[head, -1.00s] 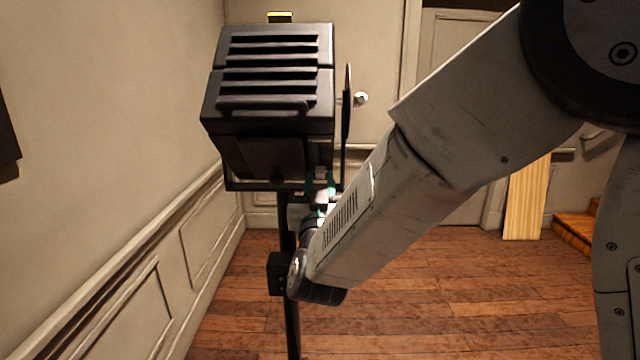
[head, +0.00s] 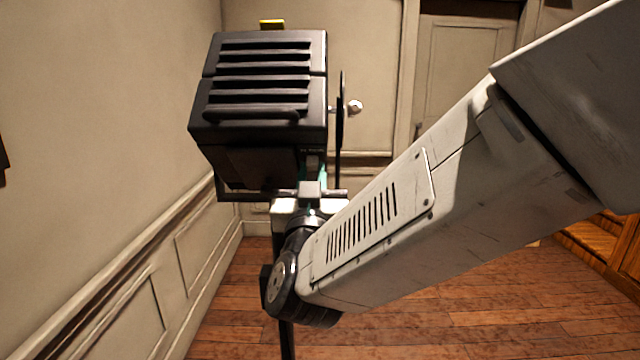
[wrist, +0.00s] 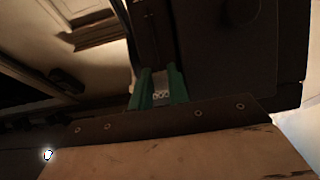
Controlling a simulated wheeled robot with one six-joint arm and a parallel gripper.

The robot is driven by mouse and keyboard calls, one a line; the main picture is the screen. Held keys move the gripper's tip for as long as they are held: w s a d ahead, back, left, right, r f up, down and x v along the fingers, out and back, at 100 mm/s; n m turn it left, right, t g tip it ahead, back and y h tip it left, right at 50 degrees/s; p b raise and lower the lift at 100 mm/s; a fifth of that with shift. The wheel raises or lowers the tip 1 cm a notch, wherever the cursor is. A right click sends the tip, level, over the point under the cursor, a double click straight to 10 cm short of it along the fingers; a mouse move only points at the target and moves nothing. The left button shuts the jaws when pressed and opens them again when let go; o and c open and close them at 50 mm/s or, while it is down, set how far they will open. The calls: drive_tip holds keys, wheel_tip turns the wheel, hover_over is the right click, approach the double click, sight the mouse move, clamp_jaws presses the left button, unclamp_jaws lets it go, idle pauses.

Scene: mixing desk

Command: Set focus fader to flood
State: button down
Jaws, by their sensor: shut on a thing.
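The stage lamp (head: 262,80) is a black vented box on a stand and fills the upper left middle of the head view. Its dark underside also shows in the wrist view (wrist: 225,65). My gripper (wrist: 157,88) has green fingers, close together against the lamp's lower back face. They are shut on a small part there, apparently the focus fader, which the fingers largely hide. Small pale marks show between the finger bases. In the head view my wrist covers most of the gripper. The fader's position along its track cannot be read.
The lamp's dark stand pole (head: 287,335) runs down behind my wrist. A thin dark plate (head: 341,120) stands at the lamp's right side. The panelled wall (head: 110,150) is close on the left.

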drive_tip(key=shift+r, duration=0.1)
drive_tip(key=c, duration=1.6)
unclamp_jaws()
drive_tip(key=shift+s, duration=0.15)
drive_tip(key=v, duration=0.7)
drive_tip(key=shift+s, duration=0.35)
